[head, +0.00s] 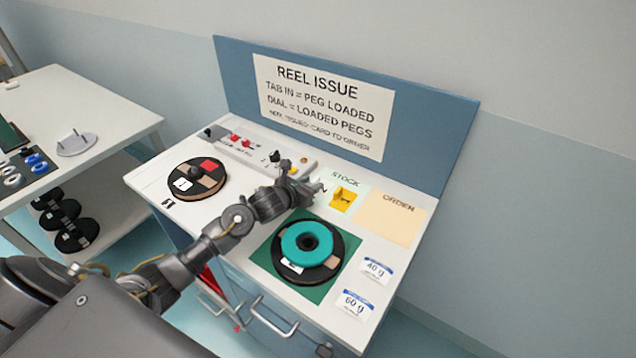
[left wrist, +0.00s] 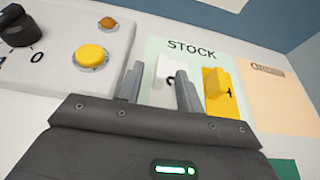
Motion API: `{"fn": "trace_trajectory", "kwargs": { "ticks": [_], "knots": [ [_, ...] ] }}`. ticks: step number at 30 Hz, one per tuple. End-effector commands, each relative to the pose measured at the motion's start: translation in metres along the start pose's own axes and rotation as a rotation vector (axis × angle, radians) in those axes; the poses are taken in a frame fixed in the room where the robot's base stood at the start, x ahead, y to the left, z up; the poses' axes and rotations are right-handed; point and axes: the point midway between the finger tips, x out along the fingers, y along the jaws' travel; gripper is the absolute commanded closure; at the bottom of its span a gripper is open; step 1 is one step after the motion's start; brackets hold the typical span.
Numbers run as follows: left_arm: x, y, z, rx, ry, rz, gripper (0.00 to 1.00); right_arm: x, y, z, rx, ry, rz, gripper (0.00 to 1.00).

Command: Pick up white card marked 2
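The white card (left wrist: 165,70) stands on the pale green STOCK patch in the left wrist view, with a dark mark partly hidden that looks like a 2. In the head view a bit of the white card (head: 320,186) shows just right of my left gripper (head: 299,183). The left gripper (left wrist: 159,78) is open, its two fingers pointing at the card with a gap between them. The card shows in and beyond this gap; I cannot tell whether the fingers touch it. My right gripper is not in view.
A yellow card (left wrist: 217,92) marked 1 stands close right of the right finger. A control panel (left wrist: 70,55) with a black dial and yellow button lies to the left. The ORDER patch (head: 391,219) is bare. A teal reel (head: 306,232) sits in front on a green mat.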

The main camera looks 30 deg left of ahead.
Motion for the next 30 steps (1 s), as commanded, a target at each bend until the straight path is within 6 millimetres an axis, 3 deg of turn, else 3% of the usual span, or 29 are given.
{"fn": "trace_trajectory", "kwargs": {
  "ticks": [4, 11, 19, 30],
  "knots": [
    [0.0100, -0.0002, -0.0004, 0.000, 0.000, 0.000, 0.64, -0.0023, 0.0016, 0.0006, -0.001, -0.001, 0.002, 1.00],
    [0.0107, -0.0002, -0.0008, 0.000, 0.000, -0.001, 0.65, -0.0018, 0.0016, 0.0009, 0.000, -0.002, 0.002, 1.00],
    [0.0104, -0.0001, -0.0008, 0.000, 0.000, 0.000, 1.00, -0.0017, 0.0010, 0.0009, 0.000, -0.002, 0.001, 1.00],
    [0.0100, 0.0002, 0.0008, 0.001, -0.001, 0.000, 1.00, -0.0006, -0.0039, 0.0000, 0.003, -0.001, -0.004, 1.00]
  ]
}}
